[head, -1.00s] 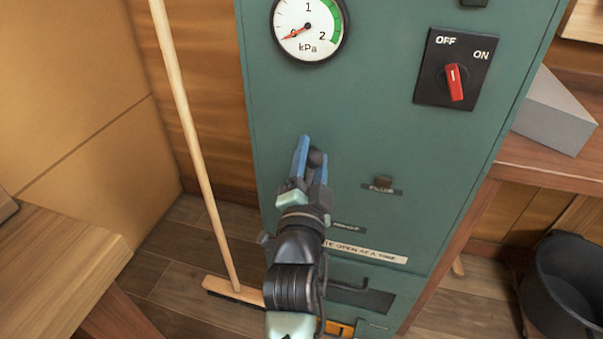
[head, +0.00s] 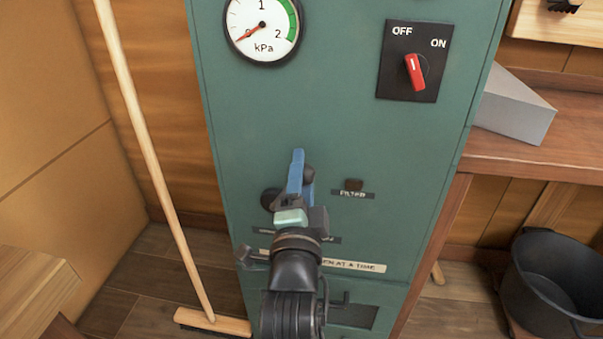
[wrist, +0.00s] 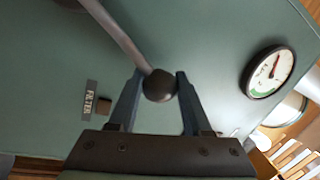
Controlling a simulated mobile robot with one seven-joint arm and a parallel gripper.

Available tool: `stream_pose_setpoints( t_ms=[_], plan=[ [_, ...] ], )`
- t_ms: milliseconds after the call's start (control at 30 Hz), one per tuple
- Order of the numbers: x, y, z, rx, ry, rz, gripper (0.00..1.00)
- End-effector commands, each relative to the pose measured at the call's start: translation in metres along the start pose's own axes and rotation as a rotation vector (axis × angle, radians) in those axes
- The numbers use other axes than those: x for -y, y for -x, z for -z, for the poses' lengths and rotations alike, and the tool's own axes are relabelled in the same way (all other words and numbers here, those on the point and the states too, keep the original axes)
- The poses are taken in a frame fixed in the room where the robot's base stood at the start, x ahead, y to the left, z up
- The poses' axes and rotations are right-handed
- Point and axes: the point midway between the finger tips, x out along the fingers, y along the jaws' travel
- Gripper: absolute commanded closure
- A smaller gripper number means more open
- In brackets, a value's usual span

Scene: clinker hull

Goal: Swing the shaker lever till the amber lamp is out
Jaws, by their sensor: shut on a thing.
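The shaker lever shows in the wrist view as a grey rod (wrist: 122,35) ending in a dark ball knob (wrist: 159,86). My gripper (wrist: 160,77) has its two blue fingers shut on this knob. In the head view my gripper (head: 302,168) is in front of the green cabinet (head: 330,120), and the knob (head: 309,175) shows partly behind a finger. A dark round pivot (head: 270,198) sits left of the fingers. A small square lamp (head: 354,185) above a FILTER label is right of my gripper. It looks dull brown, without a clear glow.
A kPa gauge (head: 262,27) reads near 0. A red rotary switch (head: 414,72) sits under the OFF and ON marks. A broom (head: 150,160) leans at left. A wooden bench (head: 540,150) and a black bucket (head: 555,285) are at right.

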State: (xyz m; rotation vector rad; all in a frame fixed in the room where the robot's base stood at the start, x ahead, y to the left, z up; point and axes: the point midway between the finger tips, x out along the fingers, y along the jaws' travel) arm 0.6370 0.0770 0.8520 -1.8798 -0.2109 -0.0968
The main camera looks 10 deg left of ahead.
Motion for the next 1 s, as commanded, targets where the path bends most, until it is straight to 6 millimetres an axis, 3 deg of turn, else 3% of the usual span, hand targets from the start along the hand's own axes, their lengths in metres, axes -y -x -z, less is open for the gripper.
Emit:
stream_pose_setpoints(
  t_ms=[133,167,300,733,1000],
  plan=[
    [-0.003,0.001,0.000,0.001,-0.006,-0.006,1.00],
    [-0.003,0.001,0.000,0.001,-0.006,-0.007,0.49],
    [-0.003,0.000,0.000,0.001,-0.004,-0.006,0.24],
    [-0.001,0.006,0.000,0.000,0.000,-0.003,0.22],
    [-0.002,0.048,0.000,0.002,0.001,-0.006,0.22]
  ],
)
